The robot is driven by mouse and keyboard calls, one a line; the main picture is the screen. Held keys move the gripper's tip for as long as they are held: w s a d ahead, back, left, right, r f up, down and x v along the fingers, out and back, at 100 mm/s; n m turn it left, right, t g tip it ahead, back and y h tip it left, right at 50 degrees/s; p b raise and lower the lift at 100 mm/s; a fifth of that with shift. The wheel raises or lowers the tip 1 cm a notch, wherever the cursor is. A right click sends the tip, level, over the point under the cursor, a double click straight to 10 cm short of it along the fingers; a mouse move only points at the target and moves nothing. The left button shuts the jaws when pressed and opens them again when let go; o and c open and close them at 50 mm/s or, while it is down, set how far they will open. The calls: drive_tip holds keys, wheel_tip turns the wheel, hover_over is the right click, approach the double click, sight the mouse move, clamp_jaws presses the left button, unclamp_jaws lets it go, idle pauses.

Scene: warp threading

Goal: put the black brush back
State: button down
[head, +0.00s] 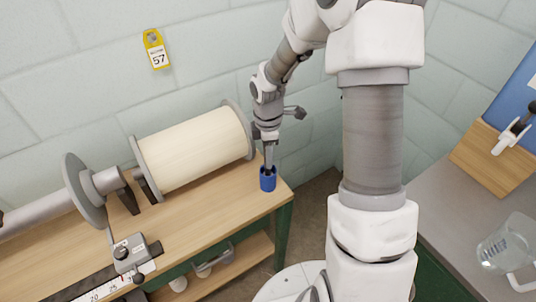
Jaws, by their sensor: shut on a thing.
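A small blue cup (268,183) stands upright on the wooden bench (244,205), near its right end. My gripper (268,166) points straight down over the cup's mouth. It is shut on a dark, thin thing, which looks like the black brush (269,173). The lower part of the brush is hidden in or behind the cup, so I cannot tell how deep it sits or whether it touches the bottom.
A large cream warp roll (194,149) with grey end discs lies left of the cup, close to my gripper. A grey clamp (129,254) sits on a ruler at the front left. At right, a grey counter (455,200) holds a glass jug (505,247).

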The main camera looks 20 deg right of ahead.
drive_tip(key=c, duration=0.6)
unclamp_jaws()
drive_tip(key=shift+f, duration=0.1)
wheel_tip(320, 180, up, 12)
drive_tip(key=shift+r+p, duration=0.2)
drive_tip(key=shift+p, duration=0.55)
drive_tip(key=s+r+m+t, duration=0.2)
drive_tip(key=s+r+m, duration=0.3)
drive_tip(key=s, duration=0.1)
drive_tip(key=s+r+m+t, duration=0.1)
drive_tip(key=s+r+m, duration=0.3)
drive_tip(key=s+m, duration=0.2)
drive_tip(key=s+r+m+t, duration=0.2)
drive_tip(key=s+r+m, duration=0.3)
drive_tip(key=s, duration=0.3)
drive_tip(key=shift+s+r+m+t, duration=0.25)
drive_tip(key=shift+r+m+t, duration=0.1)
drive_tip(key=shift+m, duration=0.15)
